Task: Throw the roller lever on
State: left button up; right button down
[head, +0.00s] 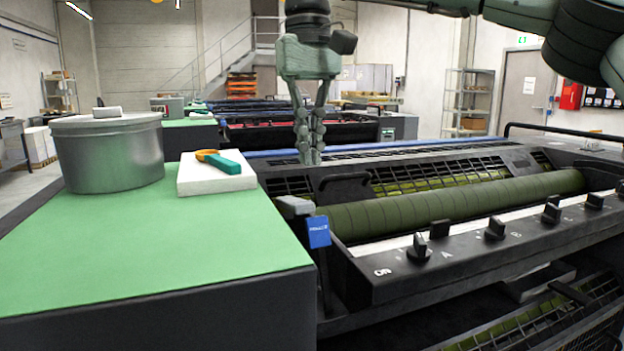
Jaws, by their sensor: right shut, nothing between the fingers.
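The printing unit has a long green roller (450,207) and a black front rail (480,240) with several black knobs and the word ON at its left end. At the unit's left end a grey lever grip (295,206) sits beside a blue tag (318,231) on a dark upright; the tag's lettering is too small to read surely. I take this grip as the roller lever. My right gripper (310,160) points down, shut and empty, above and behind the grip and apart from it. My left gripper is not in view.
A green-topped bench (200,235) stands at left with a metal tin (108,155), and a white block (215,180) carrying a green and orange tool (219,161). A black curved handle (345,180) rises near the lever. Air above the roller is free.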

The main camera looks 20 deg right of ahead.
aim_at(310, 207)
jog(key=f, duration=0.9)
jog(key=shift+s, duration=0.2)
jog(key=shift+f, duration=0.15)
